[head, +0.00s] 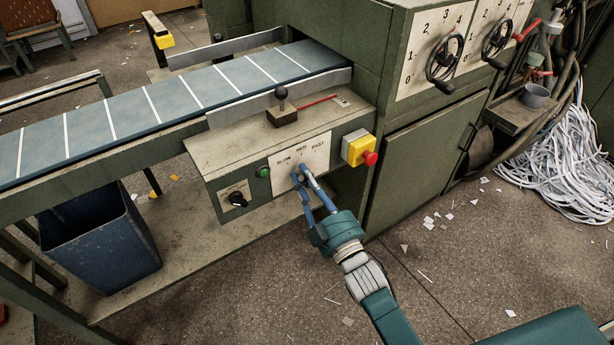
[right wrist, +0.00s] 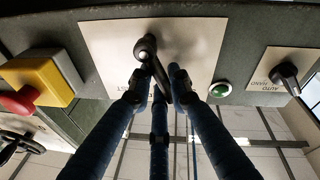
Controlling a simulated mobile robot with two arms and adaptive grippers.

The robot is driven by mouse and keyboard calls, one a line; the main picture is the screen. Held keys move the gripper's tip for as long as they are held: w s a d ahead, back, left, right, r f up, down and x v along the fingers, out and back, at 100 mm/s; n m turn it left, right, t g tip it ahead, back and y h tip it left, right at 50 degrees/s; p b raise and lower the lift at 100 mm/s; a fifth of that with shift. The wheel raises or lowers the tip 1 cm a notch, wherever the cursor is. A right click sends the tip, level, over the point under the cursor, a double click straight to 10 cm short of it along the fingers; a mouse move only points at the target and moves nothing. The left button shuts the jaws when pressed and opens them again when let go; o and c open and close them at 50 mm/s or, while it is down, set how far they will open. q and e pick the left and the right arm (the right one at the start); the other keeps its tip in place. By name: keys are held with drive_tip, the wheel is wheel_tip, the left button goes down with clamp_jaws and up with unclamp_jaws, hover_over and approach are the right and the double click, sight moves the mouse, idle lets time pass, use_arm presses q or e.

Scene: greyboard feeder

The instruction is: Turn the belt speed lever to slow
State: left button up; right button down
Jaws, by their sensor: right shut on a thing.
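The belt speed plate (head: 314,152) on the front of the green control box (head: 222,160) reads SLOW, MED and FAST from left to right. My right gripper (head: 302,174) reaches the plate from below. In the right wrist view the dark belt speed lever (right wrist: 148,48) stands out from the plate, and its end goes down between the blue fingers of my right gripper (right wrist: 157,88), which are shut on it. In the head view the fingers hide most of the lever, and I cannot tell its exact setting. My left gripper is not in view.
A yellow block with a red stop button (head: 369,158) is right of the plate. A green button (head: 264,172) and a black selector knob (head: 237,199) are left of it. A ball-topped lever (head: 281,93) stands on the box. A blue bin (head: 100,245) is below the belt (head: 130,112).

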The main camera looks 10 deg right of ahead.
drive_tip(key=shift+a+f, duration=0.1)
drive_tip(key=shift+f, duration=0.05)
idle(0.3)
drive_tip(key=c, duration=1.6)
unclamp_jaws()
drive_tip(key=shift+c, duration=0.2)
drive_tip(key=shift+s, duration=0.1)
drive_tip(key=v, duration=1.1)
drive_tip(key=shift+s, duration=0.4)
